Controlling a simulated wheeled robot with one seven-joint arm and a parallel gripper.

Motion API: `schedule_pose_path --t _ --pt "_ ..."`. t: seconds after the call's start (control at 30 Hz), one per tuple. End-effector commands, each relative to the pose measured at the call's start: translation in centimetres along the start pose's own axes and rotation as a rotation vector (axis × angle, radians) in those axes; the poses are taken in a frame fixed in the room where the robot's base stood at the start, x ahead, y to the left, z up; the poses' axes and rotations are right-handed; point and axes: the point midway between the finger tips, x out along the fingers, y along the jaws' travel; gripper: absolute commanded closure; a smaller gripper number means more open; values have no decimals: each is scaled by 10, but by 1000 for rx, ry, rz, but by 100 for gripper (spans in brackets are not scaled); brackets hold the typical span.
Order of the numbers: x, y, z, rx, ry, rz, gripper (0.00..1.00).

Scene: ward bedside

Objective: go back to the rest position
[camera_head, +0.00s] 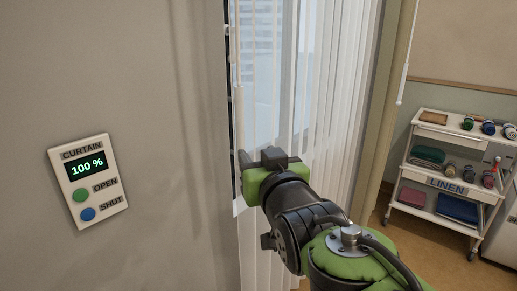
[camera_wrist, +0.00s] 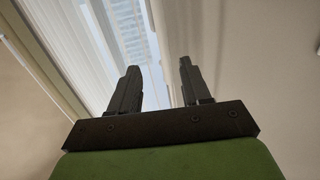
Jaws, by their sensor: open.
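My gripper (camera_head: 243,162) is raised in front of the window edge in the head view, to the right of the wall panel. In the wrist view, its two dark fingers (camera_wrist: 158,78) stand apart with nothing between them. My green and black arm reaches in from the lower right in the head view. The curtain panel (camera_head: 87,180) on the wall reads 100 % and has a green OPEN button (camera_head: 80,195) and a blue SHUT button (camera_head: 88,214). My gripper is apart from both buttons.
White vertical blinds (camera_head: 335,100) hang beside the window (camera_head: 262,60), close behind my gripper. A white linen cart (camera_head: 425,128) with bottles and folded cloths stands at the right. Brown floor (camera_head: 425,255) shows in front of the cart.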

Motion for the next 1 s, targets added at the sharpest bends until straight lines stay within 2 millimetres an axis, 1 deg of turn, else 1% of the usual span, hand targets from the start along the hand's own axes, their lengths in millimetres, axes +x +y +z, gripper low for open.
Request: schedule_pose_path --t 0.07,0.1,0.17,0.2,0.27,0.3,0.37,0.4,0.47,0.5,0.53,0.57,0.6,0.9,1.0 --pt "-23 25 22 -7 -108 57 53" --pt "-41 41 41 -7 -192 94 53" --pt "-74 64 73 2 -332 151 53" --pt "-97 75 94 15 -422 183 53" --pt "-132 88 124 39 -548 222 53" --pt "-154 93 142 57 -624 243 53" --pt "-186 98 166 88 -731 269 53" --pt "-207 99 182 109 -798 281 53" --pt "-238 98 203 145 -894 295 53" --pt "-258 95 217 170 -956 302 53" --pt "-273 93 227 189 -1002 304 53" --pt "-285 90 232 204 -1039 304 53" --pt "-280 91 208 196 -1030 300 53" --pt "-282 91 112 193 -1028 300 53" --pt "-283 91 90 193 -1027 300 53"
